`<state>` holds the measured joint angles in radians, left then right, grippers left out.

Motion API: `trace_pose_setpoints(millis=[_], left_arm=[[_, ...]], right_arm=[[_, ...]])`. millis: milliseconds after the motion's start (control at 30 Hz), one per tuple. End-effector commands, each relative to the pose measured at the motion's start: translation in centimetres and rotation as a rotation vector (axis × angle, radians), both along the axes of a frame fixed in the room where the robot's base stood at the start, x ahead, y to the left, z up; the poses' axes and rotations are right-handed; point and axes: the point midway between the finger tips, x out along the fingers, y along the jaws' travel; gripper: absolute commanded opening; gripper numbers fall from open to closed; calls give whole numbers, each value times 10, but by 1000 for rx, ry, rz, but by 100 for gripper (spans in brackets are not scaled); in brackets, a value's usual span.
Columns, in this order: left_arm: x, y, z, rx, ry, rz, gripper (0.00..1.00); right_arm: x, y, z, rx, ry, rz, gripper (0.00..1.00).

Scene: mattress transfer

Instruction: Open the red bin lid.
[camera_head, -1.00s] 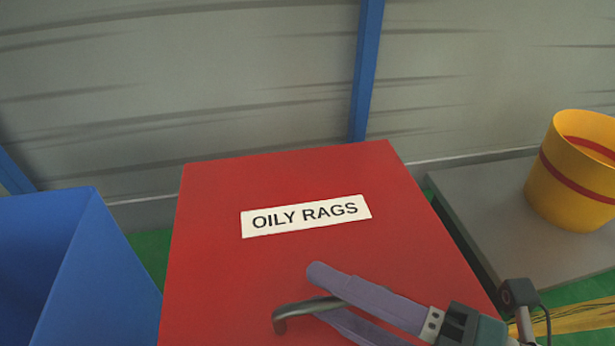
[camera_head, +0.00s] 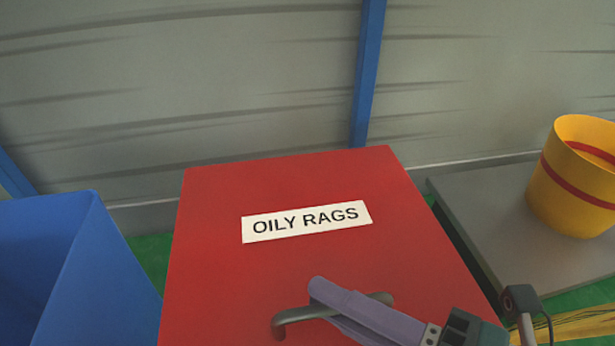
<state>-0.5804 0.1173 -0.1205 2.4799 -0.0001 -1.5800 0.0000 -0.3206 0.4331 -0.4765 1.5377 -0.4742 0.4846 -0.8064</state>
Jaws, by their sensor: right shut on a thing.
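The red bin lid (camera_head: 230,288) fills the lower middle of the head view and lies closed as far as I can see. It carries a white label (camera_head: 306,221) reading "OILY RAGS". A dark metal handle (camera_head: 290,320) is fixed near its front edge. My right gripper (camera_head: 325,297) comes in from the lower right, with its purple-grey fingers shut on the handle. The handle's two ends show on either side of the fingers. The bin's front is out of view. My left gripper is not in view.
A blue open bin (camera_head: 85,270) stands close on the left. On the right, a yellow bucket with a red band (camera_head: 560,195) stands on a grey platform (camera_head: 480,215). A grey wall with a blue post (camera_head: 367,75) is behind the red bin.

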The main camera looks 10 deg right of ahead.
Motion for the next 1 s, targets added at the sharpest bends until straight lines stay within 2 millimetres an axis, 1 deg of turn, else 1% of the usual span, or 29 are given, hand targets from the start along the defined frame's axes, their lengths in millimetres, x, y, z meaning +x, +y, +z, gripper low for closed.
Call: trace_pose_setpoints(millis=[833, 933, 1000], left_arm=[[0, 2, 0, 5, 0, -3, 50], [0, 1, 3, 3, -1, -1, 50], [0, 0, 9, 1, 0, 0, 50]], right_arm=[[0, 0, 0, 1, -1, 1, 0], [0, 0, 3, 0, 3, 1, 0], [1, 0, 7, 0, 9, 1, 0]])
